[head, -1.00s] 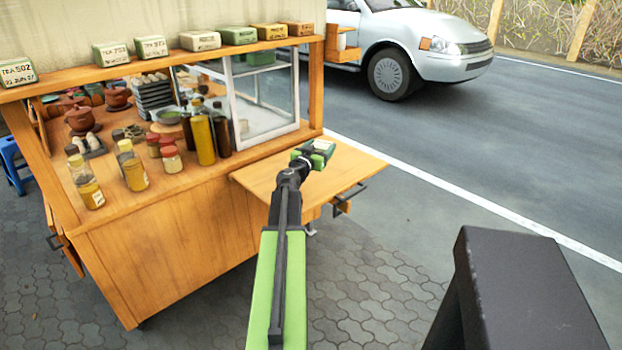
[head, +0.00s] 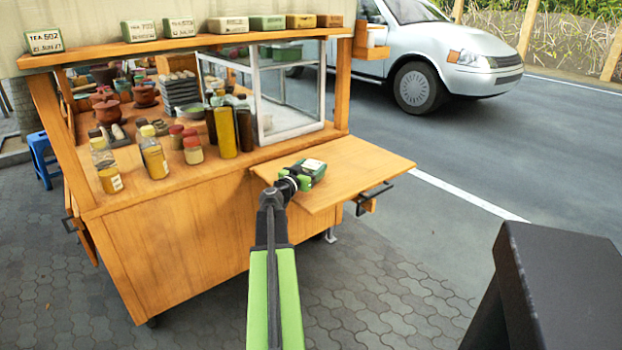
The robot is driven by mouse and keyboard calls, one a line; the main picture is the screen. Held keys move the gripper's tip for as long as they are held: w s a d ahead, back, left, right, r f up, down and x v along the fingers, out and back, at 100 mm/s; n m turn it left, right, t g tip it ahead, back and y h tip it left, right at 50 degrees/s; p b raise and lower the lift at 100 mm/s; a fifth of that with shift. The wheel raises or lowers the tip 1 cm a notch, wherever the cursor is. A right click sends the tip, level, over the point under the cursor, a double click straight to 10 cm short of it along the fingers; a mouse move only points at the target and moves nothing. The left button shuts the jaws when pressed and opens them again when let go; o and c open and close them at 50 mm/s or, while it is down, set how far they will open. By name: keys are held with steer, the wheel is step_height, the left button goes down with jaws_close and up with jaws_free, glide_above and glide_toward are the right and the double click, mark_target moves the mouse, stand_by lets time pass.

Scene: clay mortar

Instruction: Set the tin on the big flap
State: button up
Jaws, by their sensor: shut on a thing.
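A small green tin (head: 314,168) with a pale label on top is held at the end of my arm. My gripper (head: 298,178) is shut on it; the finger contact is mostly hidden by the wrist. The big flap (head: 358,172) is a flat wooden board sticking out level from the cart's right side. The tin appears over the left part of the flap, near the glass case. I cannot tell whether it touches the board.
The rest of the flap is bare. A glass case (head: 290,100), dark bottles (head: 244,128) and jars (head: 153,155) stand on the cart counter left of the flap. Several tea tins (head: 228,25) line the roof shelf. A silver car (head: 440,50) stands on the road behind.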

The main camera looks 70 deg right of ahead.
steer(key=shift+f, duration=0.85)
steer(key=o, duration=1.5)
steer(key=shift+r, duration=0.1)
steer(key=shift+r, duration=0.1)
steer(key=shift+a, duration=0.35)
steer(key=a, duration=0.3)
steer(key=w+a, duration=0.1)
steer(key=a, duration=0.3)
steer(key=w+a, duration=0.1)
steer(key=a, duration=0.3)
steer(key=shift+a, duration=0.1)
steer(key=shift+w, duration=0.1)
